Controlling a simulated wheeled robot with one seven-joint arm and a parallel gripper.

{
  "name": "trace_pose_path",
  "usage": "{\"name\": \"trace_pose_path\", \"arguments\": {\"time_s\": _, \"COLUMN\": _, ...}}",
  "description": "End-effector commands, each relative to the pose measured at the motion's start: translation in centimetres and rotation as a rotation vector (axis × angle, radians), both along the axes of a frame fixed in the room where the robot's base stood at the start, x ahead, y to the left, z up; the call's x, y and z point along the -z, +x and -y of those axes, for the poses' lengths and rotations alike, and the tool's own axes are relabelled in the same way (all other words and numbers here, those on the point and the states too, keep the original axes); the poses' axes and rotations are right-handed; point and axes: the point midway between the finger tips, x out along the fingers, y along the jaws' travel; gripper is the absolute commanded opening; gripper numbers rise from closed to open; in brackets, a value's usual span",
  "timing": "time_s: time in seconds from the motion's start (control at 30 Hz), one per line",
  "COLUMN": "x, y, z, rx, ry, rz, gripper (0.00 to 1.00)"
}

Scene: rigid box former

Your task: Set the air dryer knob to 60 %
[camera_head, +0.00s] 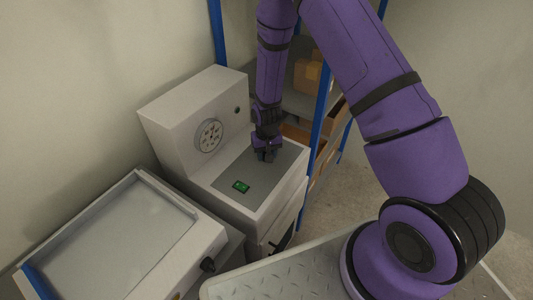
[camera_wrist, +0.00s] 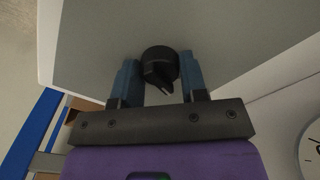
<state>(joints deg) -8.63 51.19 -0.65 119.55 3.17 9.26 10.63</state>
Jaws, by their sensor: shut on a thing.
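The dark knob (camera_wrist: 159,66) sits on the grey top panel (camera_wrist: 220,35) of a white machine (camera_head: 195,120). In the wrist view its pointer ridge slants toward the lower right. No scale or percentage marks are readable around it. My gripper (camera_wrist: 157,80) is shut on the knob, with one blue-grey finger on each side of it. In the head view my gripper (camera_head: 265,153) points down onto the panel and hides the knob.
A round gauge (camera_head: 209,135) is on the machine's raised back part. A tray-topped unit (camera_head: 125,240) stands at left. Blue-post shelving (camera_head: 323,100) with boxes stands close behind my arm.

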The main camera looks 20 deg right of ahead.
Motion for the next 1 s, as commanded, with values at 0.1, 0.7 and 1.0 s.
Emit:
{"name": "trace_pose_path", "arguments": {"time_s": 0.1, "x": -0.01, "y": -0.02, "z": -0.03, "rx": -0.095, "ry": 0.001, "rz": 0.000, "gripper": 0.16}}
{"name": "trace_pose_path", "arguments": {"time_s": 0.7, "x": -0.01, "y": -0.02, "z": -0.01, "rx": -0.359, "ry": 0.000, "rz": -0.001, "gripper": 0.16}}
{"name": "trace_pose_path", "arguments": {"time_s": 1.0, "x": 0.00, "y": -0.01, "z": -0.01, "rx": -0.369, "ry": 0.000, "rz": 0.000, "gripper": 0.16}}
